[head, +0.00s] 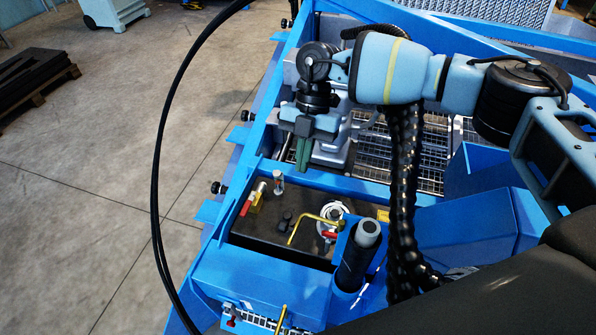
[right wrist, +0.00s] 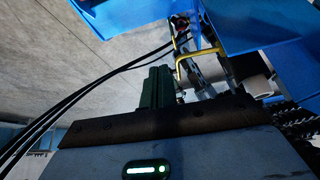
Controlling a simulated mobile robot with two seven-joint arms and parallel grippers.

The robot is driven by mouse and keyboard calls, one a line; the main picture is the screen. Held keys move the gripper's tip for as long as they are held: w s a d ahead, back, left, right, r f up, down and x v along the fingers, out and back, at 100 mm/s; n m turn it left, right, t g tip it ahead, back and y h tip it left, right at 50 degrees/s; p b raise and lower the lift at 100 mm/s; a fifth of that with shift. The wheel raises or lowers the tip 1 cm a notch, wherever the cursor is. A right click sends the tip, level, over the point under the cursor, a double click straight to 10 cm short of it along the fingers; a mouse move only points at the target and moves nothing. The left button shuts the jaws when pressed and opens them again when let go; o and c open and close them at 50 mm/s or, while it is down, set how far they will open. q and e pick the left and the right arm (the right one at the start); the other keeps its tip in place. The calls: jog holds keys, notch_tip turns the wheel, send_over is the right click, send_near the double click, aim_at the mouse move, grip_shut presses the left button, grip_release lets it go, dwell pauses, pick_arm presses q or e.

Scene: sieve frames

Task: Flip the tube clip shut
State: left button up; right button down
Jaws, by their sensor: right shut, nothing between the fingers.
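A bent yellow bar (head: 308,218), which seems to be the tube clip, stands over the dark panel beside a black tube with a grey end (head: 368,232). It also shows in the right wrist view (right wrist: 180,68), beyond my fingertips. I cannot tell its exact closing position. My right gripper (head: 304,158) has green fingers pressed together with nothing between them. It hangs above and behind the panel, apart from the yellow bar. In the right wrist view the shut fingers (right wrist: 156,88) point up towards the bar. My left gripper is not in view.
The dark panel (head: 262,240) carries a red-handled valve (head: 247,204), a small upright fitting (head: 278,182) and a round pale fitting (head: 331,211). Blue frame beams (head: 275,300) enclose it. A black cable (head: 165,130) loops at left. Open floor (head: 90,190) lies left.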

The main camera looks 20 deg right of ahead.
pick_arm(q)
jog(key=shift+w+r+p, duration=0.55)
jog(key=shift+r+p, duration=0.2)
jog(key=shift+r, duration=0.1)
pick_arm(e)
jog(key=s+a+f, duration=0.4)
jog(key=s+f, duration=0.2)
jog(key=f, duration=0.1)
jog(key=shift+a, duration=0.35)
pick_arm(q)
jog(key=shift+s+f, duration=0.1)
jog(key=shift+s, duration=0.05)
